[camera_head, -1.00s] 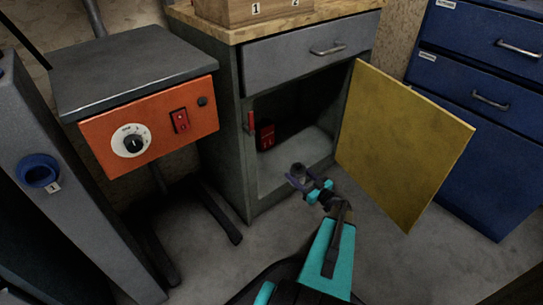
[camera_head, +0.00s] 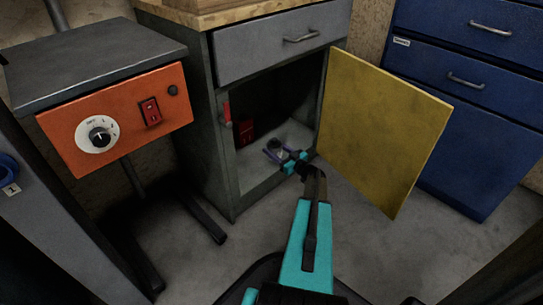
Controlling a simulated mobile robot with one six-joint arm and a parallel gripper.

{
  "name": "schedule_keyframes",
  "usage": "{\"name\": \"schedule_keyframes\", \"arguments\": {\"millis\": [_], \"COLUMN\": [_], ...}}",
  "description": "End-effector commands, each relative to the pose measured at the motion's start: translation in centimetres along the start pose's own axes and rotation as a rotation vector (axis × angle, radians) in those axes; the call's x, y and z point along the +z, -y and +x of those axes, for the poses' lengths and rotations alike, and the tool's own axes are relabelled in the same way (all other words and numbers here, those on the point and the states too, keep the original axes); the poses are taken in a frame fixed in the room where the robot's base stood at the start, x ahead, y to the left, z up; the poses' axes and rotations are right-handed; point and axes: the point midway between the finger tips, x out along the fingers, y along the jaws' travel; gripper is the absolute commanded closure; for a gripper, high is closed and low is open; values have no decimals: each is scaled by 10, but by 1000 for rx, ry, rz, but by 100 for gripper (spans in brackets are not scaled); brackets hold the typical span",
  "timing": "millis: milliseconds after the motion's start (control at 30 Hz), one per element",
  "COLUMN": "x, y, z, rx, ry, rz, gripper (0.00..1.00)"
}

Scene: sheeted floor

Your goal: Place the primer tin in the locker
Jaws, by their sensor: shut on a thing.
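The locker (camera_head: 228,178) is the grey cabinet under the wooden top, with its yellow door (camera_head: 385,130) swung open to the right. My gripper (camera_head: 278,152) reaches into the mouth of the opening, low over the locker floor. It is shut on a small dark round tin (camera_head: 275,146), which I take to be the primer tin. The tin is small and partly hidden by the fingers. I cannot tell whether it touches the locker floor.
An orange-fronted machine (camera_head: 120,118) on dark legs stands close at the left. A grey drawer (camera_head: 281,46) is shut above the opening. Blue drawer units (camera_head: 470,120) stand at the right.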

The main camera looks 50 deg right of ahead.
Motion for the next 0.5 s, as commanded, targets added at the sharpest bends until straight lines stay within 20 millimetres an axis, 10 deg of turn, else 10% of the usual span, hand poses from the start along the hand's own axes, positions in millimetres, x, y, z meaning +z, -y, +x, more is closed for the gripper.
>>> {"name": "schedule_keyframes", "arguments": {"millis": [500], "x": [1], "y": [-9], "z": [13], "rx": [0], "ry": [-1], "rz": [1], "gripper": [81]}}
